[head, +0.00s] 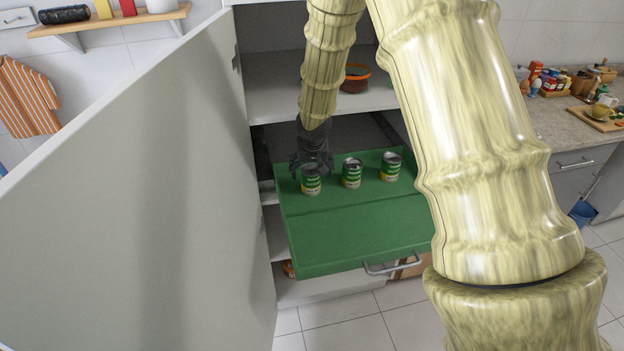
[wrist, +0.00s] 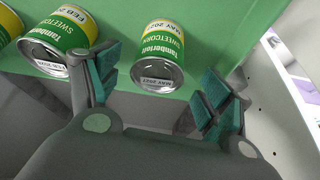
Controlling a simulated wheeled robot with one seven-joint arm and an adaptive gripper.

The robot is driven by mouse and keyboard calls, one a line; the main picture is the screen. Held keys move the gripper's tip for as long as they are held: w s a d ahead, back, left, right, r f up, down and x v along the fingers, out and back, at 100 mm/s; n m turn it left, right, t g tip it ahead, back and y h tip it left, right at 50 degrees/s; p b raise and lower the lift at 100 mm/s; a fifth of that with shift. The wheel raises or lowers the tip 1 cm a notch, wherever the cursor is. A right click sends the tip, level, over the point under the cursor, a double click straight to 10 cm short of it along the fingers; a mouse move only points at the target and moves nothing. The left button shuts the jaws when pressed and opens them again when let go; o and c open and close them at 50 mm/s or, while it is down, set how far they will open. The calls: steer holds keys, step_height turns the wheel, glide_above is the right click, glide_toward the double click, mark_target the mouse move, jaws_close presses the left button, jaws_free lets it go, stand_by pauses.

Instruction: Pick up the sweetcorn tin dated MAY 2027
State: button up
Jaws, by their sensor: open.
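Three green, white and yellow sweetcorn tins stand in a row on the green pull-out shelf (head: 350,235). The left tin (head: 311,182) is by my gripper (head: 310,164); the middle tin (head: 352,174) and right tin (head: 390,168) stand apart from it. In the wrist view, my gripper (wrist: 163,88) is open, with the left tin (wrist: 160,50) beyond and between its fingers, not gripped. Its label shows MAY; the year is small and upside down, appearing to be 2027. The middle tin (wrist: 65,40), marked FEB, is beside a finger. A third tin (wrist: 8,25) is cut off at the edge.
The grey cabinet door (head: 140,190) stands open at the left. A cabinet shelf (head: 275,90) lies above the tins, with a red bowl (head: 355,78) on it. The front of the green pull-out is clear up to its handle (head: 392,267).

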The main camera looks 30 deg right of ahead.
mark_target(311, 171)
steer(key=p+x, duration=0.1)
steer(key=x, duration=0.2)
steer(key=shift+f, duration=0.1)
steer(key=shift+d+f, duration=0.1)
steer(key=shift+f, duration=0.45)
steer(key=shift+w+d+f, duration=0.1)
steer(key=shift+w+f, duration=0.2)
steer(key=shift+f, duration=0.3)
steer(key=shift+s+r, duration=0.1)
steer(key=shift+c, duration=0.7)
steer(key=c, duration=1.1)
